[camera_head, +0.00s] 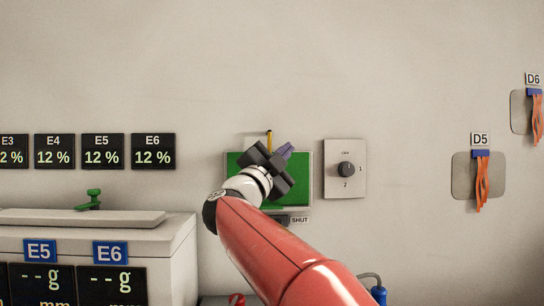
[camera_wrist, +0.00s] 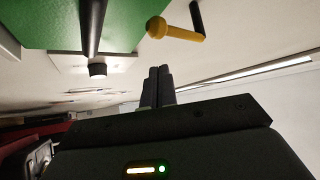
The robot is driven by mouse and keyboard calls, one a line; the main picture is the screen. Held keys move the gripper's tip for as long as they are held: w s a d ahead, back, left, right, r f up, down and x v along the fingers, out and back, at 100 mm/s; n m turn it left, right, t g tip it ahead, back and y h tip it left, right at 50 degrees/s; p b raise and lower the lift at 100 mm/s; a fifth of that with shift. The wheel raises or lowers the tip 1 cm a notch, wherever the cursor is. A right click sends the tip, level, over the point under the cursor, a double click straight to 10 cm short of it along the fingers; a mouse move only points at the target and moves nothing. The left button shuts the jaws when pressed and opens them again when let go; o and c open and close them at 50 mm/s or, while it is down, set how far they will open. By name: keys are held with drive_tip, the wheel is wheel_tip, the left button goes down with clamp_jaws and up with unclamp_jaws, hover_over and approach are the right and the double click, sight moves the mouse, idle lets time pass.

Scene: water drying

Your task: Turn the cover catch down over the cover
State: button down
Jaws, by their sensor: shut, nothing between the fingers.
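The green cover (camera_head: 302,190) is flat on the wall, partly hidden behind my arm and gripper. It also fills the upper left of the wrist view (camera_wrist: 40,22). The yellow cover catch (camera_head: 268,142) stands upright at the cover's top edge, pointing up and not lying over the cover. In the wrist view the catch (camera_wrist: 178,32) has a round yellow end and a dark peg at its other end. My gripper (camera_head: 287,149) is in front of the cover's upper part, just right of and below the catch. Its fingers (camera_wrist: 160,72) are together, empty, and apart from the catch.
A switch plate (camera_head: 345,182) with a dark knob is right of the cover. A "SHUT" label (camera_head: 300,220) is below the cover. A dark bar (camera_wrist: 93,30) sticks out from the cover. A pale cabinet (camera_head: 180,245) stands lower left. The wall above is clear.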

drive_tip(key=s+a+f+b, duration=0.2)
drive_tip(key=s+a, duration=0.4)
drive_tip(key=s, duration=0.1)
drive_tip(key=shift+a+f, duration=0.2)
